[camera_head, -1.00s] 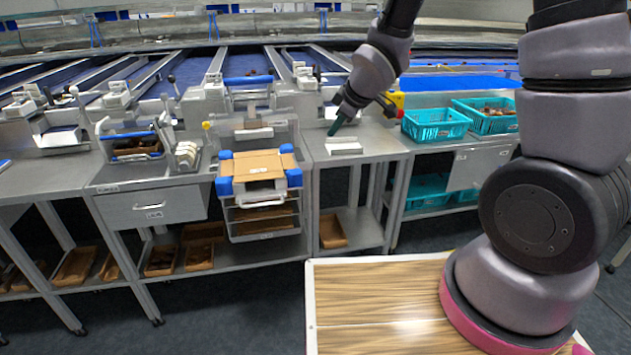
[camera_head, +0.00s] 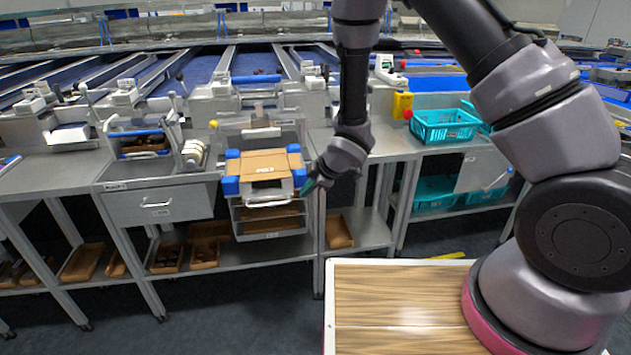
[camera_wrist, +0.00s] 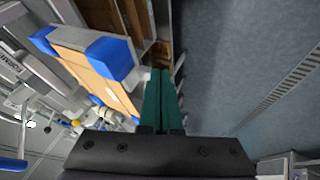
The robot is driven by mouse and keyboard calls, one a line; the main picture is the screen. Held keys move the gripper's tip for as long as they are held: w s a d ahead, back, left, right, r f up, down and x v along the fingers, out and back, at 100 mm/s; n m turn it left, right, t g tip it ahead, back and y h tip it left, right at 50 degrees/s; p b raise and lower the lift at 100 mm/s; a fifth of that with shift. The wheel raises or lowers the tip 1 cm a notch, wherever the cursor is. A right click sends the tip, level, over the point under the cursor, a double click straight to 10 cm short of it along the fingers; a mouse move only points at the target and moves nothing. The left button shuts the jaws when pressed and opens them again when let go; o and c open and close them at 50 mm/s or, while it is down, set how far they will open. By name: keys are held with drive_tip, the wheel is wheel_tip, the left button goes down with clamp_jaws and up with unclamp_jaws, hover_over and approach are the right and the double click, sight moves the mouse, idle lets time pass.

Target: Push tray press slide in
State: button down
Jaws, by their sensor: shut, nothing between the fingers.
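The tray press slide (camera_head: 262,166) is a tan board with blue corner blocks and a light front handle (camera_head: 268,201). It sticks out in front of the bench, under the press frame. My gripper (camera_head: 308,187) is shut and empty, just right of the slide's front right corner in the head view. In the wrist view my green fingers (camera_wrist: 162,100) lie together, and the tan board (camera_wrist: 95,75) with its blue blocks is beside them to the left. I cannot tell whether the fingertips touch the slide.
A grey drawer (camera_head: 158,204) is left of the slide. Wooden boxes (camera_head: 205,253) stand on the lower shelf. Teal baskets (camera_head: 444,125) sit on the right-hand bench. A wood-topped surface (camera_head: 400,300) is in front of me. The floor before the slide is open.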

sight(303, 173)
drive_tip(key=shift+w+a+f, duration=0.1)
drive_tip(key=shift+w+a, duration=0.2)
drive_tip(key=shift+w, duration=0.7)
drive_tip(key=shift+w+a, duration=0.25)
drive_tip(key=shift+w, duration=0.75)
drive_tip(key=w, duration=0.2)
drive_tip(key=w+a, duration=0.1)
drive_tip(key=w, duration=0.1)
drive_tip(key=shift+w, duration=0.2)
drive_tip(key=shift+s, duration=0.1)
